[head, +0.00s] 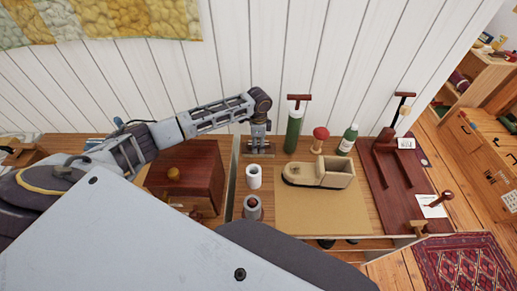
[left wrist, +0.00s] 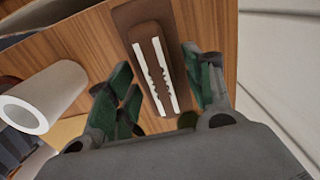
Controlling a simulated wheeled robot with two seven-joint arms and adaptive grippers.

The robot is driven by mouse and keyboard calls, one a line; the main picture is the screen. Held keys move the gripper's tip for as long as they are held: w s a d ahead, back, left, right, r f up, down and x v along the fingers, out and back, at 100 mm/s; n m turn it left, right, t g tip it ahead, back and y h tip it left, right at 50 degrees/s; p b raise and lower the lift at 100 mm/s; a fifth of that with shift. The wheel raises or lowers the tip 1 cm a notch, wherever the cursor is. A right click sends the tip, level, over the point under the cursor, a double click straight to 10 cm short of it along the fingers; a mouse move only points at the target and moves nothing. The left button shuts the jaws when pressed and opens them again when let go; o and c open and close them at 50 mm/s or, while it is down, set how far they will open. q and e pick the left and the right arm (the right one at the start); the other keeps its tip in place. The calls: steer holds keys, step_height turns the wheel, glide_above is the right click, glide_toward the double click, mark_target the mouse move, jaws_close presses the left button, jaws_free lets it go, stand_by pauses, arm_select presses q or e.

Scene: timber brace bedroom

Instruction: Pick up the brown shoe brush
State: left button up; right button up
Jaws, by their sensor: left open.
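The brown shoe brush (left wrist: 155,68) shows in the left wrist view as a long brown block with pale toothed strips along its sides. It lies on a brown patch of the wooden top. My left gripper (left wrist: 160,95) is open, with green-padded fingers on either side of the brush's near part. I cannot tell whether they touch it. In the head view my left gripper (head: 259,143) points down near the white plank wall, and the brush is mostly hidden there. My right gripper is not in view.
A green cylinder (head: 293,130) and a wooden shoe-shaped piece (head: 325,177) stand to the right.

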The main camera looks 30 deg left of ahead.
arm_select(q)
steer(key=shift+c, duration=0.4)
jaws_close()
stand_by(0.4)
steer(key=shift+r+b, duration=0.4)
steer(key=shift+r, duration=4.55)
